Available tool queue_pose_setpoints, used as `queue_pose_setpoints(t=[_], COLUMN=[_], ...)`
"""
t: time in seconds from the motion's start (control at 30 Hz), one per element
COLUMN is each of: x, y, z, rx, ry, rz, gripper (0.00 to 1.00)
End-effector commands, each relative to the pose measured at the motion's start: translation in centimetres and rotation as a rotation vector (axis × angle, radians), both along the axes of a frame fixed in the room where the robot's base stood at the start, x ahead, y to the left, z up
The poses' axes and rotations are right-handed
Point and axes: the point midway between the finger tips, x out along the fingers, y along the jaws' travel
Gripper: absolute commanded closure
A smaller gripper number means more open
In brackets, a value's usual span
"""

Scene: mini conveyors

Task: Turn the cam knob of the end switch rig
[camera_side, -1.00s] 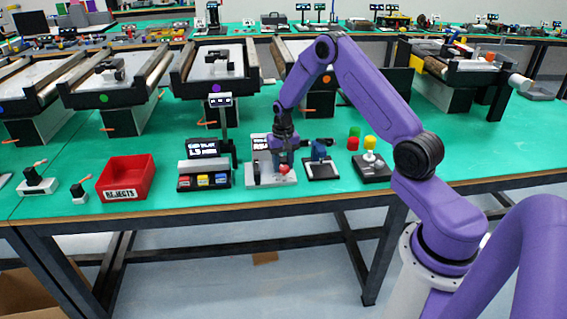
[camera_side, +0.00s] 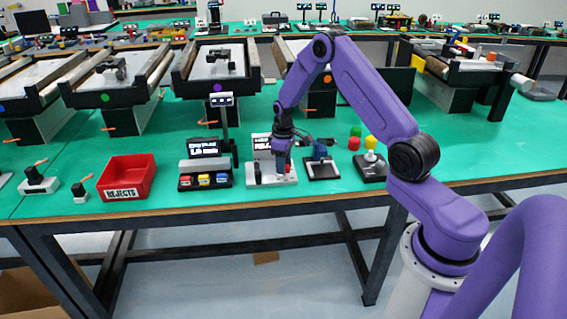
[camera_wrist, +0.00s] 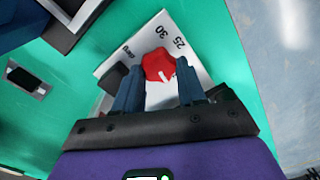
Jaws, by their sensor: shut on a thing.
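The end switch rig is a white plate (camera_side: 258,182) near the table's front edge, with a small upright display (camera_side: 261,143) behind it. In the wrist view, a red faceted cam knob (camera_wrist: 158,64) with a white pointer mark sits on the white dial plate (camera_wrist: 198,72), beside the printed numbers 25 and 30. My gripper (camera_side: 281,172) points down over the plate. In the wrist view its two dark blue fingers (camera_wrist: 160,76) are on either side of the knob, shut on it. In the side view the gripper mostly hides the knob.
A box with several coloured buttons (camera_side: 205,181) stands to the left, beyond it a red REJECTS bin (camera_side: 126,177). A blue device on a black base (camera_side: 321,164) and a joystick-like unit (camera_side: 371,168) stand close on the right. Conveyors (camera_side: 216,72) line the back.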

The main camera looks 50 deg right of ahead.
Motion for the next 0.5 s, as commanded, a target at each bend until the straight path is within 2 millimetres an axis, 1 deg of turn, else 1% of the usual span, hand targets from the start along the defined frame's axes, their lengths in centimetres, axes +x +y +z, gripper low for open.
queue_pose_setpoints(t=[0.2,0.5], x=[0.02,0.02], y=[0.05,0.07], z=[0.07,0.08], rx=[-0.001,-0.001], ry=[-0.001,-0.001], rz=[0.108,0.166], gripper=[0.91,0.91])
